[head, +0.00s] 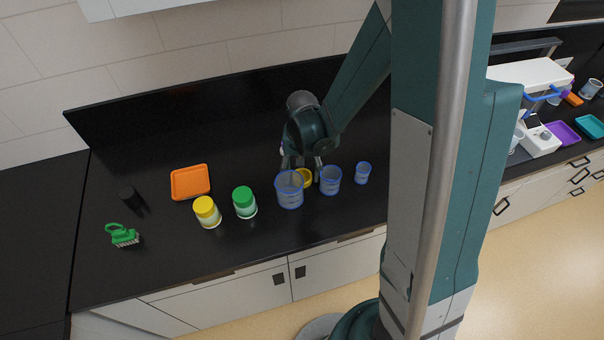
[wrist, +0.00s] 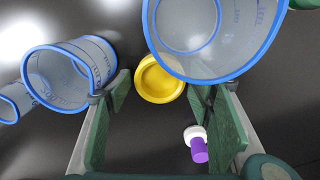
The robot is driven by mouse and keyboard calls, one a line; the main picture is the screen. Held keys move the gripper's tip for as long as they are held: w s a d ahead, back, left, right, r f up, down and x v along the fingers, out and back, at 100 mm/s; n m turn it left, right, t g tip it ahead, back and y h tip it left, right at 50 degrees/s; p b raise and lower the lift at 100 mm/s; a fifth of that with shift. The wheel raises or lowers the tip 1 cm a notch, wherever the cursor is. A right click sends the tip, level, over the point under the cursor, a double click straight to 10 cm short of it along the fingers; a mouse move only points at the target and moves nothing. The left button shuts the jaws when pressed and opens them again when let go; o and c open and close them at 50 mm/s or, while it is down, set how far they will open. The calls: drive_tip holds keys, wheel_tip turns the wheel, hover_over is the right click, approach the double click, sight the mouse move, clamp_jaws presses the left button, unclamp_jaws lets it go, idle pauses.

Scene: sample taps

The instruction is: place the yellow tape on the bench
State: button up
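The yellow tape (head: 304,177) is a round yellow piece on the dark bench (head: 330,225), partly hidden in the head view behind a blue-rimmed beaker. My gripper (head: 302,164) is low over the bench, on the wall side of the tape. In the wrist view my gripper (wrist: 160,100) is open, with clear gaps between its two green pads and the tape. The tape appears to rest on the bench top.
A large beaker (head: 289,190) and a medium beaker (head: 330,181) stand close on either side of the tape. A small beaker (head: 363,172) is further right. A purple-and-white item (wrist: 198,146) lies near the right finger. Green (head: 244,202) and yellow (head: 207,212) lidded jars stand left.

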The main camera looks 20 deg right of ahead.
drive_tip(key=shift+r, duration=0.3)
wheel_tip(320, 180, up, 12)
drive_tip(key=shift+p, duration=0.45)
idle(0.8)
drive_tip(key=shift+f, duration=0.1)
idle(0.5)
drive_tip(key=s+d+r+n+t, duration=0.2)
drive_tip(key=s+r+n+t, duration=0.2)
drive_tip(key=s+r, duration=1.2)
drive_tip(key=shift+r+t, duration=1)
drive_tip(key=shift+t, duration=0.6)
drive_tip(key=shift+o, duration=0.5)
